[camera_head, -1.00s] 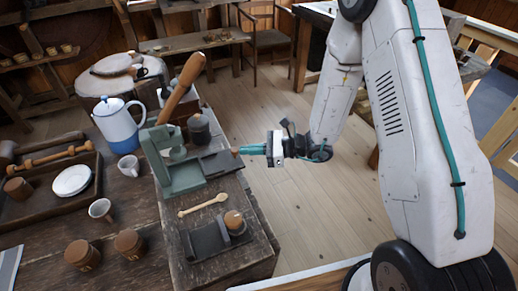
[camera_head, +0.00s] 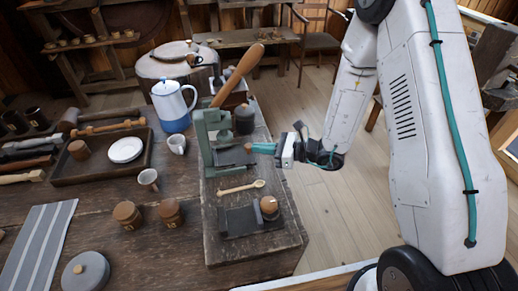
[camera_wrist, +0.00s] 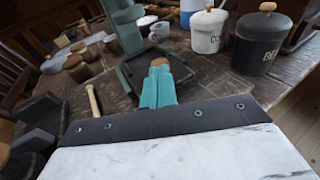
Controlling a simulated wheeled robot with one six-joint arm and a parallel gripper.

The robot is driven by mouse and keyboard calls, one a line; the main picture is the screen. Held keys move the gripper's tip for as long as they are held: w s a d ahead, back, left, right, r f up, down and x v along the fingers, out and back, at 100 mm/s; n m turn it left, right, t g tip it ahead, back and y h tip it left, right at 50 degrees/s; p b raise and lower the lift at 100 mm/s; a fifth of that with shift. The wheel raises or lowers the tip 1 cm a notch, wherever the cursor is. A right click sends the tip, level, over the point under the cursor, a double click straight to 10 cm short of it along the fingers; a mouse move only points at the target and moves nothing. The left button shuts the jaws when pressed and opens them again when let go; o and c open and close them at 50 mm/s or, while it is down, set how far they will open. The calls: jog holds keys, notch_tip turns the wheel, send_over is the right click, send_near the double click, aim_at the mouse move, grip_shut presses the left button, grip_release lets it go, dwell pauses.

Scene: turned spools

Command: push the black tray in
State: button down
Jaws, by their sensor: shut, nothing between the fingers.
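The black tray (camera_head: 235,157) sits in the green press (camera_head: 208,142), with part of it sticking out to the right. A brown wooden knob (camera_head: 249,147) is at its outer end. My gripper (camera_head: 262,148) is shut and empty, its teal fingertips at the knob, pointing left toward the press. In the wrist view my gripper (camera_wrist: 158,88) lies against or just before the knob (camera_wrist: 160,62), and the green press (camera_wrist: 125,27) stands beyond. Exact contact is hard to tell.
A wooden spoon (camera_head: 241,187) and a black holder (camera_head: 240,221) with a wooden piece (camera_head: 268,205) lie in front of the press. A dark canister (camera_head: 244,119) stands behind. A blue-white pot (camera_head: 173,106) and cups are to the left.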

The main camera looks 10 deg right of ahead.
jog(key=shift+a, duration=0.25)
jog(key=shift+s, duration=0.1)
jog(key=shift+s+d, duration=0.1)
jog(key=shift+d, duration=0.1)
jog(key=v, duration=1.4)
jog(key=shift+w, duration=0.25)
jog(key=s+a+r+n+g+h, duration=0.1)
jog(key=s+r+n+g+h, duration=0.1)
jog(key=s+r+n+g, duration=0.35)
jog(key=s+a+r+n+g+h, duration=0.1)
jog(key=s+r+n+g, duration=0.1)
jog(key=s+n+g, duration=0.5)
jog(key=s+d+r+n+t+h, duration=0.2)
jog(key=s+r+n+h, duration=0.3)
jog(key=r, duration=0.3)
jog(key=s+d+r+n+t+h, duration=0.3)
jog(key=s+r+n+t+h, duration=0.2)
jog(key=r, duration=0.3)
jog(key=shift+s+d+h, duration=0.25)
jog(key=shift+s+h, duration=0.6)
jog(key=shift+h, duration=0.05)
